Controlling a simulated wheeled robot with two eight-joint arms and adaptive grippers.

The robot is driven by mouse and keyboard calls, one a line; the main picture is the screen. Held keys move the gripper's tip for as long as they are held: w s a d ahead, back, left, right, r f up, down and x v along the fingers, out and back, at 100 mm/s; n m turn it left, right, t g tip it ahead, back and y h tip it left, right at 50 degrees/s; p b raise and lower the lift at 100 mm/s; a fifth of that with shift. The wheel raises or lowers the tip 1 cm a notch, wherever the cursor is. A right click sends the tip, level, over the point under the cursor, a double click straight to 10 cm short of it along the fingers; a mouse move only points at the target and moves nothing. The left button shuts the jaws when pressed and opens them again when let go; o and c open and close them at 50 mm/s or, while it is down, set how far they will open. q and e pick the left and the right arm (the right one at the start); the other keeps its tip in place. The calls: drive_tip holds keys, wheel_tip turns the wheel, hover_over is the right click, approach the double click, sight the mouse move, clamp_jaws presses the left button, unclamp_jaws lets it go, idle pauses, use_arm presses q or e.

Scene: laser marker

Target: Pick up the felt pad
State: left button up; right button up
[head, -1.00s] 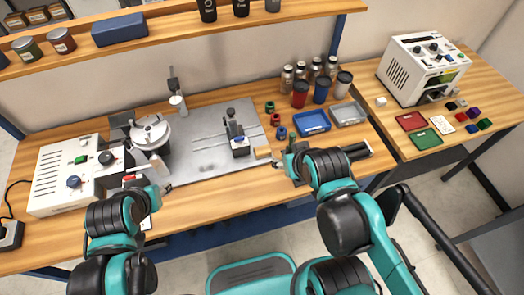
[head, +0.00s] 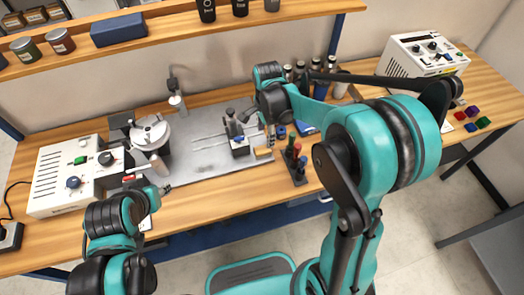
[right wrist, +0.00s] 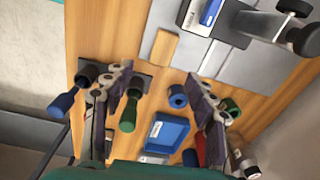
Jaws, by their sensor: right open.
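The felt pad appears to be the small tan block (head: 263,153) at the right edge of the grey metal plate. In the right wrist view the tan block (right wrist: 163,48) lies flat, beyond my fingertips. My right gripper (right wrist: 158,76) is open and empty, its two fingers spread wide with wood tabletop between them. In the head view my right gripper (head: 268,132) hangs just above and behind the block, apart from it. My left gripper (head: 162,188) is low at the left, near the bench front; its jaws are too small to read.
A black holder with red and green handled tools (head: 297,163) stands right of the block. A black stand (head: 236,128) on the grey plate (head: 200,160) is close to its left. Blue and green rings (right wrist: 178,96) and a blue tray (right wrist: 166,133) lie near my right fingers.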

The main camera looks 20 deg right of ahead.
sight(262, 149)
drive_tip(key=shift+w+f+m, duration=0.35)
drive_tip(key=shift+f+m, duration=0.15)
drive_tip(key=shift+f, duration=0.35)
wheel_tip(262, 149, down, 2)
drive_tip(key=shift+a+b, duration=0.1)
drive_tip(key=shift+b, duration=0.4)
drive_tip(key=f+b, duration=0.1)
drive_tip(key=f, duration=0.2)
drive_tip(key=f+b, duration=0.1)
drive_tip(key=f, duration=0.1)
drive_tip(key=shift+a+f+b, duration=0.25)
drive_tip(key=shift+a+b, duration=0.05)
drive_tip(key=shift+a, duration=0.05)
drive_tip(key=shift+r, duration=0.1)
drive_tip(key=c, duration=1.3)
drive_tip(key=shift+o, duration=0.2)
wheel_tip(262, 149, up, 10)
drive_tip(key=p, duration=0.4)
